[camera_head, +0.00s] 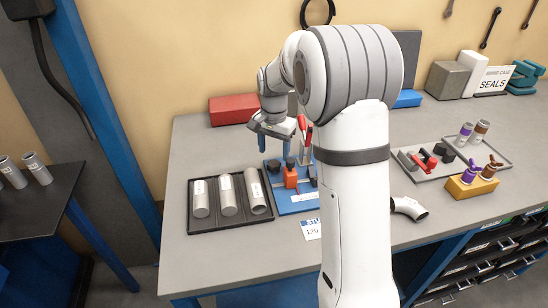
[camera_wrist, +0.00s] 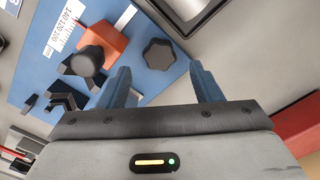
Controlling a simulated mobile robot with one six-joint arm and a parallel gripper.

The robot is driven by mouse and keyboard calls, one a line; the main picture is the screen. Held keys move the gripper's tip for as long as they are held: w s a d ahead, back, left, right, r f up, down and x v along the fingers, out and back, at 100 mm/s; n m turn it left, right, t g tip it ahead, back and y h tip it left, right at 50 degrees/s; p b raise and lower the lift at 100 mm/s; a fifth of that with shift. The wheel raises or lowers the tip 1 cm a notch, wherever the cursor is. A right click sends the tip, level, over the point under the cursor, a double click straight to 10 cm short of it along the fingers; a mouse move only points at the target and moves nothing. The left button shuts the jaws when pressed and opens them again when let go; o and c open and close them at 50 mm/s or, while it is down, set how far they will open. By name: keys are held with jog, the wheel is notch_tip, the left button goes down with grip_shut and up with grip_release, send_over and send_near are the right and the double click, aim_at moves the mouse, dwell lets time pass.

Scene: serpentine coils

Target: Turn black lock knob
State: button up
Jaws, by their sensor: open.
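A black lobed knob (camera_wrist: 159,52) sits on a blue fixture plate (camera_wrist: 40,75) in the wrist view, near its edge. In the head view it shows as a dark knob (camera_head: 273,166) left of the orange block (camera_head: 291,178). A second black round knob (camera_wrist: 88,62) is on that orange block (camera_wrist: 104,43); which one is the lock knob is not labelled. My gripper (camera_wrist: 159,70) is open and empty, its two blue fingers on either side below the lobed knob in the picture. In the head view my gripper (camera_head: 275,143) is above the fixture.
A dark tray (camera_head: 192,228) with metal tubes lies left of the fixture. Red-handled parts (camera_head: 303,128) stand behind it. A grey tray (camera_head: 450,165) and yellow block (camera_head: 472,187) are at the right. The table front left is clear.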

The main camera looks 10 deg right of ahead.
aim_at(274, 163)
jog(key=shift+r, duration=1.95)
jog(key=s+r+n+t, duration=0.2)
jog(key=s+n, duration=0.6)
jog(key=s, duration=2)
jog(key=shift+s+d+t, duration=0.15)
jog(key=shift+s+t, duration=0.1)
jog(key=shift+t, duration=0.15)
jog(key=shift+r, duration=0.15)
